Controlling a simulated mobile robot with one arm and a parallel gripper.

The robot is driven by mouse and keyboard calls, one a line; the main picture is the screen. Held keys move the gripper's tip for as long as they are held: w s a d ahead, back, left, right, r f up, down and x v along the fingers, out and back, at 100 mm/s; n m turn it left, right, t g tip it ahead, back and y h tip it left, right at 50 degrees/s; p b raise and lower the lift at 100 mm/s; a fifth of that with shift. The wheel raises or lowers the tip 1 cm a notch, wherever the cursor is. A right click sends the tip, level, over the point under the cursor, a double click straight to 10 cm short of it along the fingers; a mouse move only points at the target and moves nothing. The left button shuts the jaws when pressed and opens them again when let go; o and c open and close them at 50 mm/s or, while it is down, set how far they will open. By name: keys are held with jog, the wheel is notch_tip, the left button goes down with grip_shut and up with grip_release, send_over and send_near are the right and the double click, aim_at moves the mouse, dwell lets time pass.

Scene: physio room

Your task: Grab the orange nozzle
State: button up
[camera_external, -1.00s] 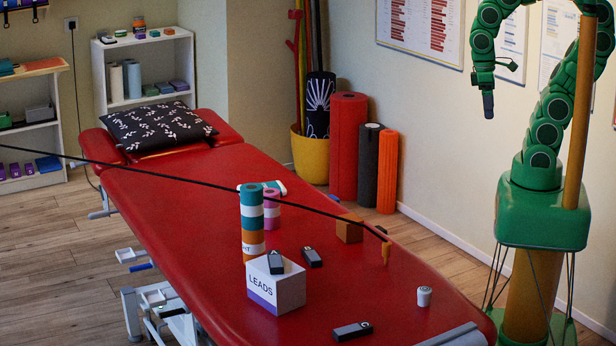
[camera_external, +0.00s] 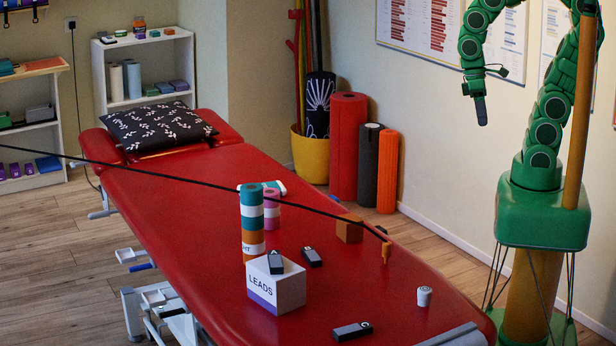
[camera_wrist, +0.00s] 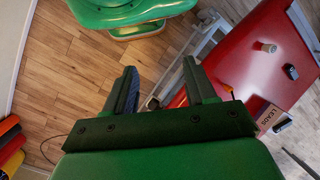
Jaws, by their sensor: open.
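The orange nozzle (camera_external: 386,252) is at the right end of a long black line (camera_external: 200,180) that crosses the picture above the red treatment table (camera_external: 190,215). It points down over the table's right side; I cannot tell whether it touches the surface. In the wrist view a small orange piece, likely the nozzle (camera_wrist: 227,87), shows just right of the right finger. My gripper (camera_external: 481,112) is up high, right of the nozzle and well apart from it. In the wrist view my gripper (camera_wrist: 160,75) has its two fingers spread with nothing between them.
On the table are a LEADS box (camera_external: 275,286) with a dark device on it, a tall striped roll stack (camera_external: 252,225), an orange block (camera_external: 349,229), a small white roll (camera_external: 424,296) and more dark devices. Foam rollers (camera_external: 388,170) stand by the wall. The air around my gripper looks clear.

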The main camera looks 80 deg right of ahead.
jog(key=w+a+f+m+y, duration=0.2)
jog(key=w+a+f+y, duration=0.1)
jog(key=w+a, duration=0.3)
jog(key=w+a+f+m+g+y, duration=0.1)
jog(key=w+a+f+m+y, duration=0.2)
jog(key=a, duration=0.5)
jog(key=w+a+f+m+y, duration=0.1)
jog(key=w+a+f+y, duration=0.3)
jog(key=a, duration=0.3)
jog(key=w+a+f+m+t+y, duration=0.2)
jog(key=w+f+m+y, duration=0.1)
jog(key=w+f+m, duration=0.35)
jog(key=m+t+h, duration=0.1)
jog(key=m+t, duration=0.2)
jog(key=m, duration=0.3)
send_near(385, 256)
jog(key=a, duration=0.2)
jog(key=shift+w+a+r, duration=0.1)
jog(key=shift+w+a, duration=0.15)
jog(key=shift+w, duration=0.05)
jog(key=shift+f+m, duration=0.25)
jog(key=shift+f, duration=0.4)
jog(key=shift+x, duration=1.2)
jog(key=shift+s+x, duration=0.1)
jog(key=shift+x, duration=0.7)
jog(key=shift+s+x, duration=0.15)
jog(key=shift+x, duration=1.7)
jog(key=shift+w+r, duration=0.1)
